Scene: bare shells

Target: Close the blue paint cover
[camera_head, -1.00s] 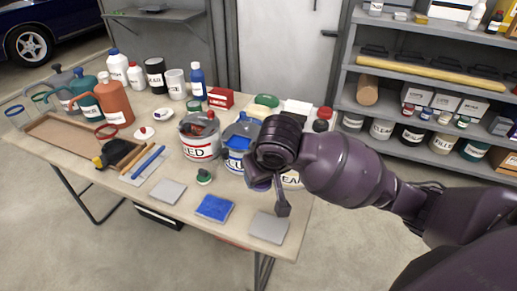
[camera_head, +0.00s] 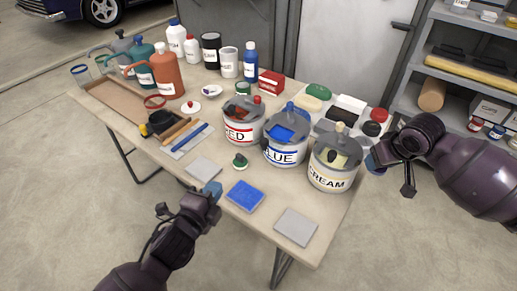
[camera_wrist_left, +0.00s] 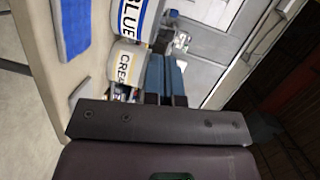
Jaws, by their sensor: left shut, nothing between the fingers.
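The blue paint can (camera_head: 285,153) stands between the red and cream cans in the head view. Blue paint (camera_head: 283,133) shows in its open top, and a grey lid with a blue knob (camera_head: 290,106) is at its back. The can also shows partly in the left wrist view (camera_wrist_left: 130,20). My left gripper (camera_head: 213,190) is shut and empty in front of the table's near edge, left of the blue sponge-like pad and apart from the can. My right gripper (camera_head: 374,161) is right of the cream can; its finger gap is not clear.
The red can (camera_head: 242,133) and cream can (camera_head: 332,180) flank the blue can closely. A blue pad (camera_head: 244,196), grey pads (camera_head: 296,227) and a small green-topped object (camera_head: 239,161) lie in front. Bottles and jugs stand behind.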

